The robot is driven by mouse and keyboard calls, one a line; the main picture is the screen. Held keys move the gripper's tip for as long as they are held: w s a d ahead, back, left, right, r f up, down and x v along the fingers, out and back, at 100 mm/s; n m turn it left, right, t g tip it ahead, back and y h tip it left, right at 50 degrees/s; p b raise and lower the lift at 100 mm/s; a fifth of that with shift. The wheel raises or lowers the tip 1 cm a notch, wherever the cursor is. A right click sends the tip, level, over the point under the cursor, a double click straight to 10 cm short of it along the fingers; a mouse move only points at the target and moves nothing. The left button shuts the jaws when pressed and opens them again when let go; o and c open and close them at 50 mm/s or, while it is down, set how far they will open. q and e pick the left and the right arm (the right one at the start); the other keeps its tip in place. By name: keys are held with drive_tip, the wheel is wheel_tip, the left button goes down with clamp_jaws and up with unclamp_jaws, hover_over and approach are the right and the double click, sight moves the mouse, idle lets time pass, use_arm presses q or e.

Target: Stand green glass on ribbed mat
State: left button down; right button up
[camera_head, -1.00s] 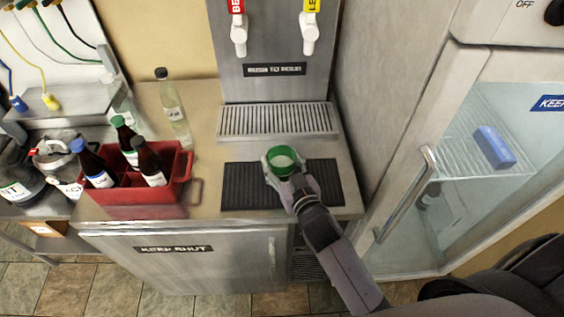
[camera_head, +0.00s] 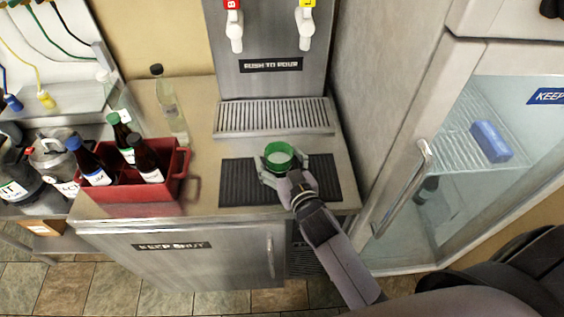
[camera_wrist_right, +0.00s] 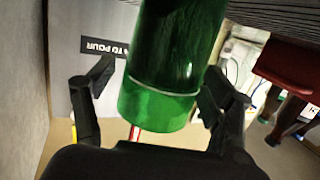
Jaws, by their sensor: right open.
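The green glass (camera_head: 279,157) stands upright on the black ribbed mat (camera_head: 238,183), near the mat's middle. In the right wrist view the green glass (camera_wrist_right: 165,70) fills the middle of the picture, between the fingers. My right gripper (camera_head: 284,170) is open around the near side of the glass. The glass's base on the mat is partly hidden by my gripper. My left gripper is not in view.
A red crate (camera_head: 130,192) with several bottles stands left of the mat. A clear bottle (camera_head: 171,106) stands behind the crate. A drip tray (camera_head: 274,117) lies behind the mat under two taps. A glass-door fridge (camera_head: 455,170) stands to the right.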

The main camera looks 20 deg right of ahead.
drive_tip(key=s+r+b, duration=0.2)
drive_tip(key=s, duration=0.9)
drive_tip(key=shift+s+d, duration=0.3)
drive_tip(key=shift+s, duration=0.1)
